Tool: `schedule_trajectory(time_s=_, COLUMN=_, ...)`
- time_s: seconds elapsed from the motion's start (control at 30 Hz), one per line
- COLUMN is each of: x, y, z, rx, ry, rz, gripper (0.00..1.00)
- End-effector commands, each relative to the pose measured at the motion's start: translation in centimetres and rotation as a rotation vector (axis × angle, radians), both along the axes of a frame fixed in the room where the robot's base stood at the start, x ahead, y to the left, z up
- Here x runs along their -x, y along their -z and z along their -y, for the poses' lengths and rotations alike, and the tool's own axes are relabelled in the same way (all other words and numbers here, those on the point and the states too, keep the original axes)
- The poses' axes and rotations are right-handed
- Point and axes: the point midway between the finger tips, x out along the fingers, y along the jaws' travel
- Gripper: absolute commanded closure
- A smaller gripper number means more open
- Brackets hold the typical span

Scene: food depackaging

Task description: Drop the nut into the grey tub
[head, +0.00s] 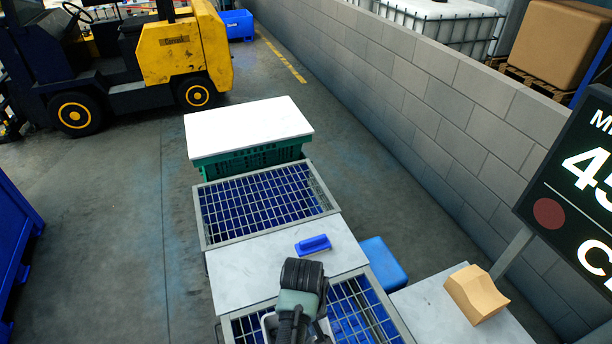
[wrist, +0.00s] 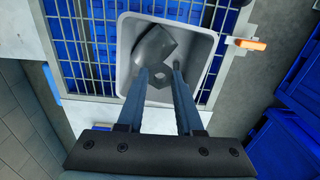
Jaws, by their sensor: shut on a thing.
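My gripper (wrist: 160,72) is shut on a dark grey nut (wrist: 160,70), which is between its two fingertips in the wrist view. The fingers point down over the grey tub (wrist: 207,50), and the nut is inside the outline of its rim. How high the nut is above the tub's floor I cannot tell. A dark grey angular piece (wrist: 153,44) shows in the tub just beyond the fingertips. In the head view, my arm hides the nut and most of the tub (head: 268,322).
The tub stands on a metal grid (head: 365,300) over blue. A white worktop (head: 250,262) holds a blue-handled tool (head: 313,244). A second grid (head: 265,203) lies farther back. A brown paper packet (head: 475,295) stands on the right table. An orange-tipped item (wrist: 250,44) is beside the tub.

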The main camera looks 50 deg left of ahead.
Motion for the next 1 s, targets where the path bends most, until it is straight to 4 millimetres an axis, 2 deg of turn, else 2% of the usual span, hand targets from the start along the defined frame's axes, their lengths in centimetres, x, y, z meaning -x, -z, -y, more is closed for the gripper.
schedule_trajectory(time_s=0.13, x=0.0, y=2.3, z=0.0, rx=0.000, ry=0.001, rz=0.000, gripper=1.00)
schedule_trajectory(time_s=0.33, x=0.0, y=4.4, z=0.0, rx=0.000, ry=0.001, rz=0.000, gripper=1.00)
schedule_trajectory(time_s=0.73, x=0.0, y=4.7, z=0.1, rx=0.000, ry=0.002, rz=0.001, gripper=1.00)
schedule_trajectory(time_s=0.77, x=0.0, y=4.7, z=0.1, rx=0.000, ry=0.002, rz=0.001, gripper=0.60)
schedule_trajectory(time_s=0.93, x=0.0, y=4.7, z=0.1, rx=0.000, ry=0.002, rz=0.000, gripper=0.30)
schedule_trajectory(time_s=1.0, x=0.0, y=4.7, z=0.0, rx=0.000, ry=0.002, rz=0.000, gripper=0.30)
